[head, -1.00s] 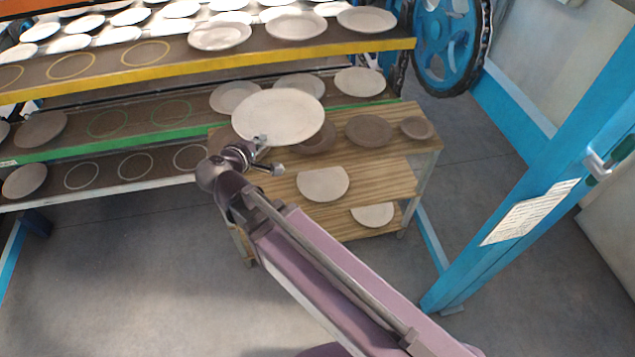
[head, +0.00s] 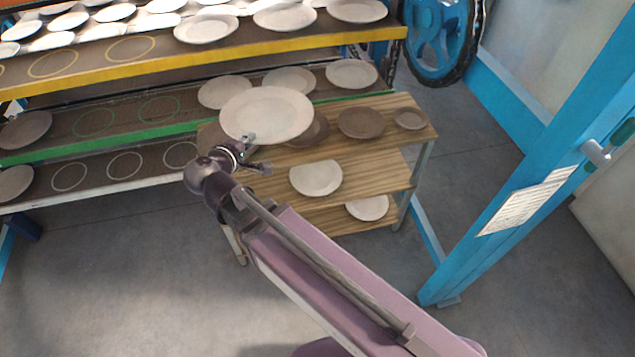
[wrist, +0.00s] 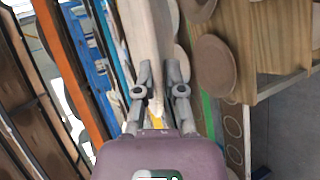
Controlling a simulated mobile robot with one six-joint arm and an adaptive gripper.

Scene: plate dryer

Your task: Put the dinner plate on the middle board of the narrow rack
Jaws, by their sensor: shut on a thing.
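My gripper (head: 249,140) is shut on the near rim of a large pale dinner plate (head: 266,113). In the head view the plate is held out flat or nearly flat in front of the top board of the narrow wooden rack (head: 411,136), hiding part of it. In the wrist view the plate (wrist: 146,30) shows edge-on between the fingers of my gripper (wrist: 157,85). The rack's middle board (head: 382,175) bears one pale plate (head: 316,177) at its left part, with bare wood to the right. I cannot tell the exact height of the held plate over the rack.
Brown plates (head: 361,123) stand on the rack's top board, and a pale plate (head: 367,207) lies on its bottom board. Behind is a long dryer with a yellow-edged shelf (head: 180,66) and a green-edged shelf (head: 100,150). A blue post (head: 530,150) stands at right.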

